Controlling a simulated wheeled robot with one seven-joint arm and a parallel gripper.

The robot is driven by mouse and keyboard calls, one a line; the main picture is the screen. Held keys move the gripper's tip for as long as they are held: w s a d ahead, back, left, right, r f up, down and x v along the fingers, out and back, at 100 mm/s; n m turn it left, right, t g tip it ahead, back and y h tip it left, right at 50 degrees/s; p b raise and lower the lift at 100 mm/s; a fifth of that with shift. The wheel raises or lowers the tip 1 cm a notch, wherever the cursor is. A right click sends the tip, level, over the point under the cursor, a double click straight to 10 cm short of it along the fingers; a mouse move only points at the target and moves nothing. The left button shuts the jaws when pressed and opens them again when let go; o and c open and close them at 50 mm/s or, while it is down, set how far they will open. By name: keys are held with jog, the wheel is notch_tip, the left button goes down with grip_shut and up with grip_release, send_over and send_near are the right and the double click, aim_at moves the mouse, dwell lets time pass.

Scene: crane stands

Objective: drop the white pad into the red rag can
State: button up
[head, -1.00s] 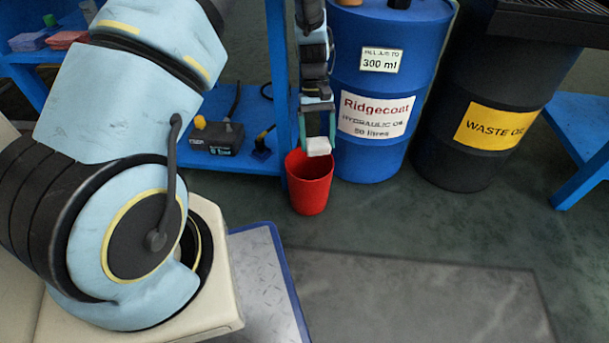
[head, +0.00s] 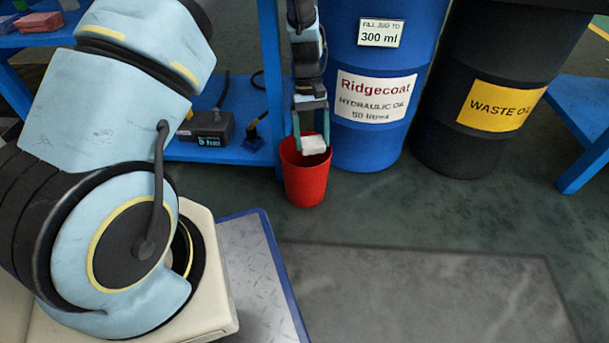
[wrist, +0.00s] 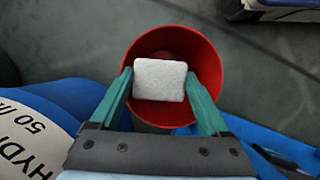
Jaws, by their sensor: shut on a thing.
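The white pad (head: 314,145) is between the fingers of my gripper (head: 312,143), which is shut on it. In the wrist view the pad (wrist: 160,80) sits between the two green fingertips (wrist: 159,85), in front of the can's opening. The red rag can (head: 305,184) stands upright on the floor. In the wrist view its round rim (wrist: 218,70) surrounds the pad on all sides. The pad appears over the mouth, near rim height; its exact height above the rim is hard to tell. Part of the can's inside is hidden by the pad and fingers.
A blue hydraulic oil drum (head: 365,140) stands just right of the can, and a black waste oil drum (head: 465,150) beyond it. A blue shelf (head: 215,153) with a dark battery-like box (head: 205,128) is at left. The floor in front (head: 420,220) is clear.

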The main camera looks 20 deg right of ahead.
jog(key=o, duration=1.2)
jog(key=shift+c, duration=0.2)
notch_tip(320, 180, up, 10)
jog(key=p, duration=0.5)
jog(key=shift+s, duration=0.1)
